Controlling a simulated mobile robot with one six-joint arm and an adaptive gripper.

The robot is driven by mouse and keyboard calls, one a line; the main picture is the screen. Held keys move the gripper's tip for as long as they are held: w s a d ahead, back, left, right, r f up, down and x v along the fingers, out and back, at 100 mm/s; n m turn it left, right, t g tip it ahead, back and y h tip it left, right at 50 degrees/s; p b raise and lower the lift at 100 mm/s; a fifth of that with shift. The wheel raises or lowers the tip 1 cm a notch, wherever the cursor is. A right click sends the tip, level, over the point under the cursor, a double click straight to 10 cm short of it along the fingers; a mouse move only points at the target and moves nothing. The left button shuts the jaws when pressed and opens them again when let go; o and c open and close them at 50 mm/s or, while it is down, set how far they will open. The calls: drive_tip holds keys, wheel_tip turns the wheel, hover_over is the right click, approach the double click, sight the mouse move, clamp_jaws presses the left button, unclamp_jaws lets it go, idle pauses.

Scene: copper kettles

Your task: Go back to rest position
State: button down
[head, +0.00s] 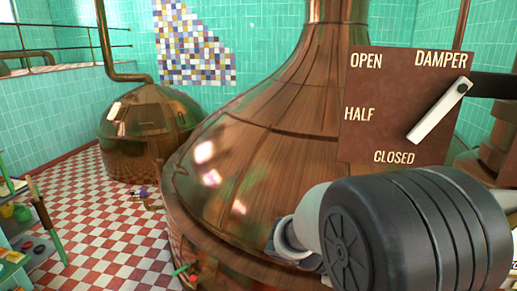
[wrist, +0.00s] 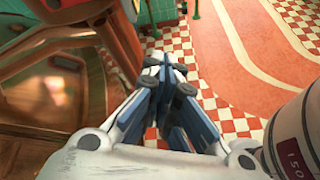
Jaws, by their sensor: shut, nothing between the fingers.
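My gripper (wrist: 172,75) shows in the wrist view, its blue-and-grey fingers drawn together with nothing between them. It hangs over open space above the floor, and its fingertips appear clear of everything. In the head view my black and grey arm link fills the lower right, and the fingers cannot be made out there. The brown damper plate (head: 365,138) reads OPEN, HALF and CLOSED. Its white lever (head: 438,112) slants down to the left and points at CLOSED. My arm is below the plate, and the lever is free of my fingers.
A large copper kettle (head: 255,145) fills the middle, close to my arm. A smaller kettle (head: 145,130) stands behind on the left. Shelves with pots (head: 20,215) are at the left edge. The checkered floor (head: 95,225) is mostly clear between them.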

drive_tip(key=s+a+f+m+t+y+b, duration=0.7)
drive_tip(key=s+a+f+m+y+b, duration=0.4)
drive_tip(key=s+a+f+b, duration=0.4)
drive_tip(key=a+f+y+b, duration=0.1)
drive_tip(key=b, duration=0.3)
drive_tip(key=shift+s+f+y, duration=0.3)
drive_tip(key=shift+s+f, duration=0.05)
drive_tip(key=shift+a, duration=0.1)
